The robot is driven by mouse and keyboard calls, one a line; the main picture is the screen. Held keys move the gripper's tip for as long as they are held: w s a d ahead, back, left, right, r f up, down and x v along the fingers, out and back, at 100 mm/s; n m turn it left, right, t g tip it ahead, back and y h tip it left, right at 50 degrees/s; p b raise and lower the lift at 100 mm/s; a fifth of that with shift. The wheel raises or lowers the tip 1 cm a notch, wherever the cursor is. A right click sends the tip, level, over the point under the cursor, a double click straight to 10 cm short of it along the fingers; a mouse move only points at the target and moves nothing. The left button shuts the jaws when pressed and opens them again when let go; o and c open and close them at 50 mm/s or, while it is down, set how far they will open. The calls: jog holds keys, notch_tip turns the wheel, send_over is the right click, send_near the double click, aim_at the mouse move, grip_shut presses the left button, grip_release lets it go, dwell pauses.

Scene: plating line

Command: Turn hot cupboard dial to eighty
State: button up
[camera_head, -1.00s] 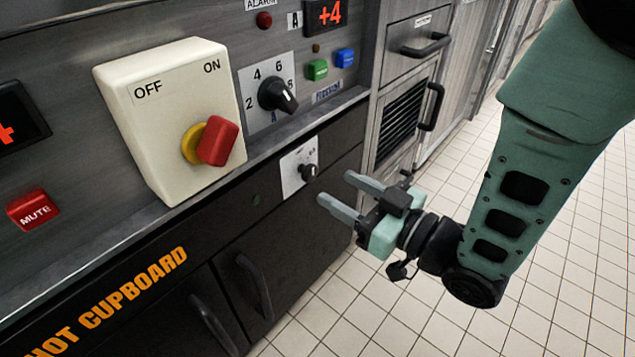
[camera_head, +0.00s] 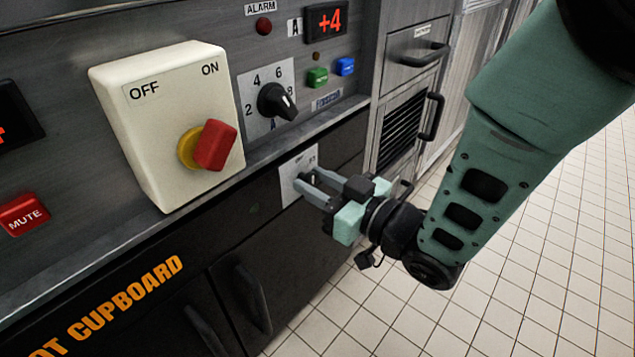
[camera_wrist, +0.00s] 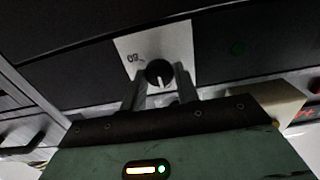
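The hot cupboard dial (camera_wrist: 158,72) is a small black knob with a pale pointer line on a white plate (camera_head: 290,168) set in the black cupboard front. In the wrist view the plate (camera_wrist: 180,42) shows a small number that looks like 80, appearing upside down. My gripper (camera_head: 304,181) is open, with its two grey fingers at the dial, one to each side of it. In the wrist view the fingers (camera_wrist: 160,96) flank the knob; I cannot tell whether they touch it. In the head view the fingers hide most of the knob.
Above the ledge are a larger black dial (camera_head: 277,101) numbered 2 to 8, a cream OFF/ON switch box (camera_head: 150,120) with a red handle, and green (camera_head: 317,77) and blue (camera_head: 345,66) buttons. Cupboard handles (camera_head: 252,298) stick out below. Tiled floor lies open to the right.

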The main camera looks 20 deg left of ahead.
jog(key=shift+m, duration=0.4)
jog(key=shift+w+d+m+p, duration=0.1)
jog(key=shift+w+m+p, duration=0.05)
jog(key=shift+m+p, duration=0.7)
jog(key=m+p, duration=0.1)
jog(key=m, duration=0.3)
jog(key=m+p, duration=0.2)
jog(key=m, duration=0.1)
jog(key=shift+m+p, duration=0.3)
jog(key=shift+m, duration=0.05)
jog(key=m+p, duration=0.2)
jog(key=m, duration=0.1)
jog(key=shift+m, duration=0.3)
jog(key=m+p, duration=0.2)
jog(key=m, duration=0.3)
jog(key=shift+f+p, duration=0.15)
jog(key=shift+p, duration=0.15)
jog(key=m+p, duration=0.1)
jog(key=m, duration=0.4)
jog(key=shift+f, duration=0.15)
jog(key=o, duration=0.9)
